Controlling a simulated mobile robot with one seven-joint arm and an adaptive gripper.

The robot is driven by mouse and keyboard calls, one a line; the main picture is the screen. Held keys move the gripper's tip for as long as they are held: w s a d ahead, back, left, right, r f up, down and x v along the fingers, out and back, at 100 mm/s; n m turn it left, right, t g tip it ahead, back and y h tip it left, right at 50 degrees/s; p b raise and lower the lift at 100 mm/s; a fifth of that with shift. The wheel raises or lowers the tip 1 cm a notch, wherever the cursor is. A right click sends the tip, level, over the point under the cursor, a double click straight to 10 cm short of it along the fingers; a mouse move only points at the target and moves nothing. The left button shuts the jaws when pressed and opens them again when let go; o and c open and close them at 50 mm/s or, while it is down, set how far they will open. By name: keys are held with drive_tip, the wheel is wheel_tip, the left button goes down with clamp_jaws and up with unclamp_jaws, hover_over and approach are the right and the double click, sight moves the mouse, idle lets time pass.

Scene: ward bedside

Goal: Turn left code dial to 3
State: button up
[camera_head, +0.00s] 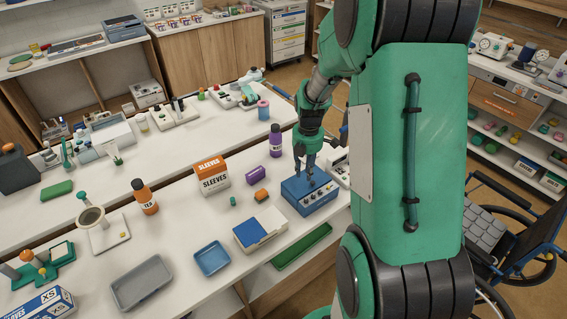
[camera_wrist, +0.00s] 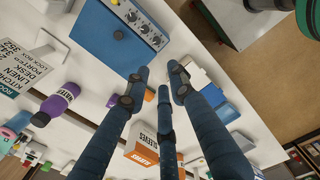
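A blue box (camera_head: 306,194) with a row of dials on its front face stands near the table's front edge, right of centre in the head view. In the wrist view the blue box (camera_wrist: 105,38) is at the top, with several silver-and-dark dials (camera_wrist: 144,28) along one edge and a black round part on its top. The dial numbers are too small to read. My gripper (camera_head: 310,170) points down just over the box in the head view. Its three dark blue fingers (camera_wrist: 161,82) are spread apart with nothing between them. Whether a fingertip touches the box cannot be told.
Left of the box are a sleeves carton (camera_head: 212,179), a purple item (camera_head: 254,175), an orange block (camera_head: 261,196) and a blue-and-white open box (camera_head: 260,228). A purple bottle (camera_head: 276,140) stands behind. A blue tray (camera_head: 212,258) is at the front.

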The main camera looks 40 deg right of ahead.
drive_tip(key=s+a+r+m+t+b, duration=0.1)
drive_tip(key=a+r+m, duration=0.4)
drive_tip(key=a+r, duration=0.6)
drive_tip(key=shift+s+r, duration=0.2)
drive_tip(key=shift+s, duration=0.3)
drive_tip(key=m+g, duration=0.1)
drive_tip(key=m, duration=1.6)
hover_over(306, 200)
wheel_tip(306, 200, down, 14)
drive_tip(key=shift+r+b, duration=0.2)
drive_tip(key=shift+b, duration=0.25)
drive_tip(key=shift+f, duration=0.1)
wheel_tip(306, 200, down, 14)
drive_tip(key=shift+r+b, duration=0.2)
drive_tip(key=shift+b, duration=0.8)
